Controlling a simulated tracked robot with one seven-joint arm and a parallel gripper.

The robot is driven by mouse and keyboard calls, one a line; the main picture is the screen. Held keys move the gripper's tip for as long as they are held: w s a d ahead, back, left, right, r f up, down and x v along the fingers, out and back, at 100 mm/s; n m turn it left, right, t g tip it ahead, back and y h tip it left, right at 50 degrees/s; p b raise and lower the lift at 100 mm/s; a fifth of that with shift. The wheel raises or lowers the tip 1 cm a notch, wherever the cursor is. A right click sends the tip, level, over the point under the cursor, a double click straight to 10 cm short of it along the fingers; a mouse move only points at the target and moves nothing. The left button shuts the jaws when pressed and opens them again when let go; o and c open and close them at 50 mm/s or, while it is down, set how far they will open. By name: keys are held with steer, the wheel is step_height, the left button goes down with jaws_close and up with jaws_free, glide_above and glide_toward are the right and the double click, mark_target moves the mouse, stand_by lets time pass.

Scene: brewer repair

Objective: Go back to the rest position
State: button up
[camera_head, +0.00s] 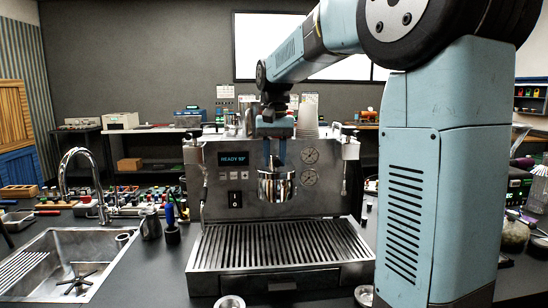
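My arm reaches from the right side of the head view over to the front of the espresso machine (212,185). My gripper (275,160) hangs pointing down before the upper middle of the machine. Its two blue fingers look apart, with a gap between them. A shiny round metal part (277,186) shows just below the fingertips. I cannot tell whether the fingers touch it. The machine's display (233,158) is lit and reads "READY 93°". The ribbed drip tray (280,246) lies below and is bare.
A sink (60,262) with a tall tap (78,165) is at the left. A steel pitcher (150,223) stands between sink and machine. Small metal round pieces (230,302) lie on the counter in front. Cups (308,108) stand on the machine's top. My arm hides the right side.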

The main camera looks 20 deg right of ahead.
steer(key=shift+w+a+m, duration=0.15)
steer(key=shift+a+m, duration=0.3)
steer(key=shift+m, duration=0.25)
steer(key=shift+w+a+m, duration=0.15)
steer(key=shift+a+m, duration=0.3)
steer(key=shift+m, duration=0.25)
stand_by(1.7)
steer(key=shift+s+d+n, duration=0.25)
steer(key=shift+d+n, duration=0.45)
steer(key=shift+n, duration=0.35)
steer(key=shift+s+d+n, duration=0.2)
steer(key=shift+d+n, duration=0.45)
steer(key=shift+n, duration=0.4)
steer(key=shift+d+n, duration=1.1)
steer(key=shift+n, duration=0.6)
steer(key=o, duration=0.4)
step_height(320, 180, up, 7)
